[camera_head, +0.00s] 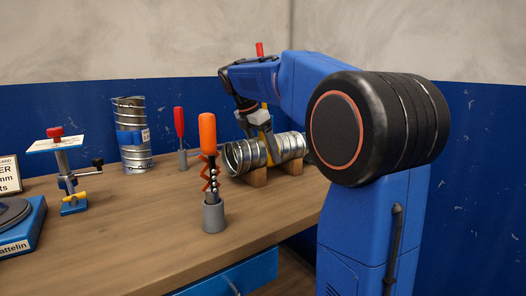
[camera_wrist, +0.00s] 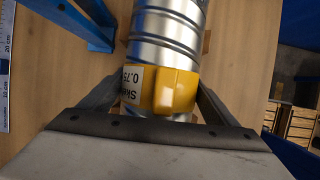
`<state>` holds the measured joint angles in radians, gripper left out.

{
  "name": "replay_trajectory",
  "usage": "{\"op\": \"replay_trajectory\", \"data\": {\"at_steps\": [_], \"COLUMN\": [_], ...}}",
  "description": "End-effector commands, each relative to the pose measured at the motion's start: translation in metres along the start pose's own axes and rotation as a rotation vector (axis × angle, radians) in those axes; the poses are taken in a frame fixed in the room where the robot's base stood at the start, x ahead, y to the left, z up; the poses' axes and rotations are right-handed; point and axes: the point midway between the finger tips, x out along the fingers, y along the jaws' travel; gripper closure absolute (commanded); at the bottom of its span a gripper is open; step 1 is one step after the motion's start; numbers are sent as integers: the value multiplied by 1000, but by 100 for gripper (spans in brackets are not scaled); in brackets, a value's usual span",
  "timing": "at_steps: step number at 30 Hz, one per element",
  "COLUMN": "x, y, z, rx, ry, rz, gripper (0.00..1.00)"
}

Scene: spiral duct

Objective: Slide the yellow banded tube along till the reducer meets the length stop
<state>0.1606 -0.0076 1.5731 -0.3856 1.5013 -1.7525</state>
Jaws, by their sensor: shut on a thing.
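The yellow banded tube (camera_head: 292,146) is a silver ribbed tube lying on its side in wooden blocks (camera_head: 257,177) on the bench. In the wrist view the tube (camera_wrist: 168,50) runs up the picture, with a yellow band (camera_wrist: 175,92) and a white printed label (camera_wrist: 131,84) on it. My gripper (camera_head: 264,138) reaches down over the tube from above. In the wrist view my gripper (camera_wrist: 160,105) has a finger on each side of the yellow band and is shut on the tube. I cannot make out the reducer or the length stop with certainty.
A blue bar (camera_wrist: 75,22) and a centimetre scale (camera_wrist: 5,65) lie left of the tube. An orange-handled tool (camera_head: 208,135) in a grey holder stands in front. A red-handled tool (camera_head: 179,125), an upright silver duct (camera_head: 132,150) and a small stand (camera_head: 62,165) are further left.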

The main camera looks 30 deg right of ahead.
Motion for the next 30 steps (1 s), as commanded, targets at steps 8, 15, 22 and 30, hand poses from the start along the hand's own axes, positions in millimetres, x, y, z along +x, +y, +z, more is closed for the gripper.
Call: {"op": "replay_trajectory", "data": {"at_steps": [8, 15, 22, 30], "x": [2, 4, 6, 6], "y": [0, 0, 0, 0], "z": [5, 9, 14, 15], "rx": [-1, -1, 0, 0], "ry": [0, 0, 0, 0], "rz": [0, 0, 0, 0], "gripper": [53, 53, 53, 0]}}
